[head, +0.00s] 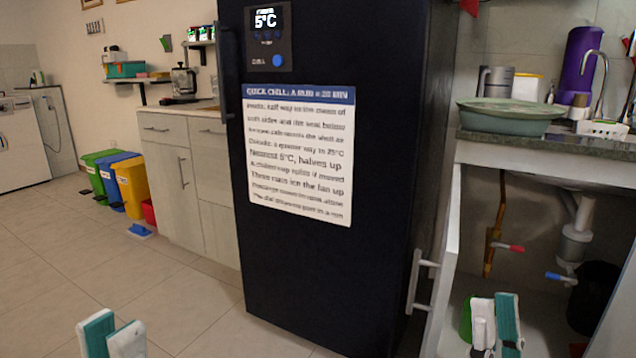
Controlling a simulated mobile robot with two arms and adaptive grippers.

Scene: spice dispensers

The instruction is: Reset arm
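My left gripper (111,338) shows at the bottom left edge of the head view, above the tiled floor. My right gripper (495,324) shows at the bottom right, in front of the open space under the sink counter. Only the white and teal fingers of each show. In both, the two fingers appear close together, and their spacing is hard to judge from this angle. I see nothing held between them. The rest of both arms is out of the picture.
A tall dark fridge (300,260) with a 5°C display and a text sheet (300,155) stands in the middle. A counter (575,148) holds a green basin (508,117). Coloured bins (133,187) stand at left. The left floor is clear.

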